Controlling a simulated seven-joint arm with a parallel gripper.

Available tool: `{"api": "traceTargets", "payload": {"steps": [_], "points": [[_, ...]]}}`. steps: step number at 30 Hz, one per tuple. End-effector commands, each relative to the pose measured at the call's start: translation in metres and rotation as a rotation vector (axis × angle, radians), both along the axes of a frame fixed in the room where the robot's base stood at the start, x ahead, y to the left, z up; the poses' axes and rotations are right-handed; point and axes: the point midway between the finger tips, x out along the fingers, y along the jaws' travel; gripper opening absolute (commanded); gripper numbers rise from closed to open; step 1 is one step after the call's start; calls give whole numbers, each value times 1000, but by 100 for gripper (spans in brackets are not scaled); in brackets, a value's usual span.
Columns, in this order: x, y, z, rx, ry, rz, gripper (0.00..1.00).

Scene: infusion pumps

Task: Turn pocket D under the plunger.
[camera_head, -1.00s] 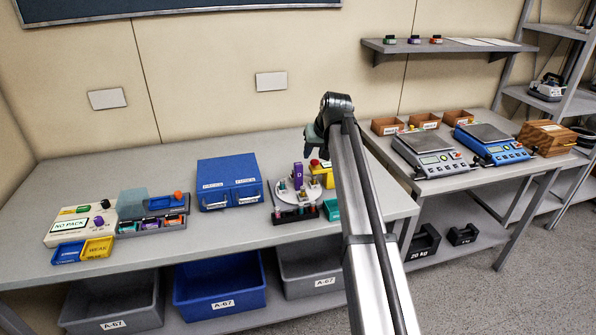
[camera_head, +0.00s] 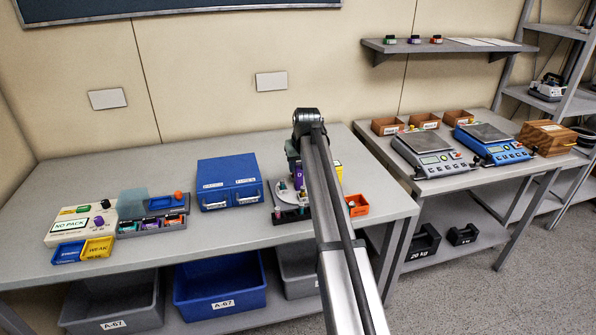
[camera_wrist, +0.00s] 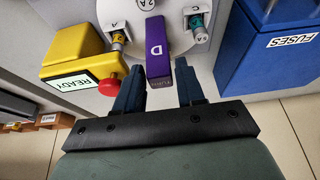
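A white turntable (camera_wrist: 123,14) carries a purple handle (camera_wrist: 158,45) marked D, with TURN on its near end. It also shows in the head view (camera_head: 299,172), partly behind my arm. Pocket labels A and C lie to either side, with small parts (camera_wrist: 118,40) in pocket A and a teal part (camera_wrist: 196,22) in pocket C. My gripper (camera_wrist: 158,67) is open. Its fingers lie on either side of the handle's near end in the picture, with narrow gaps; depth is unclear. A yellow READY unit (camera_wrist: 75,50) with a red button (camera_wrist: 109,83) is beside the turntable. I cannot identify the plunger.
A blue FUSES cabinet (camera_wrist: 264,40) stands close beside the turntable; it also shows in the head view (camera_head: 228,180). An orange bin (camera_head: 356,205) is right of my arm. A NO PACK panel (camera_head: 80,222) and a fuse tray (camera_head: 150,227) are at the left. Bench front left-centre is clear.

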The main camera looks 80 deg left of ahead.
Motion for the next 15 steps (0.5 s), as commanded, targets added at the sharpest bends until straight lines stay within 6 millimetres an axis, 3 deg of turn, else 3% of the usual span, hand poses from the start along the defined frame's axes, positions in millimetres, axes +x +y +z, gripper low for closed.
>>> {"api": "traceTargets", "payload": {"steps": [6, 15], "points": [[0, 10, -24, 0, 0, 0, 38], [0, 13, -33, 0, 0, 0, 38]]}}
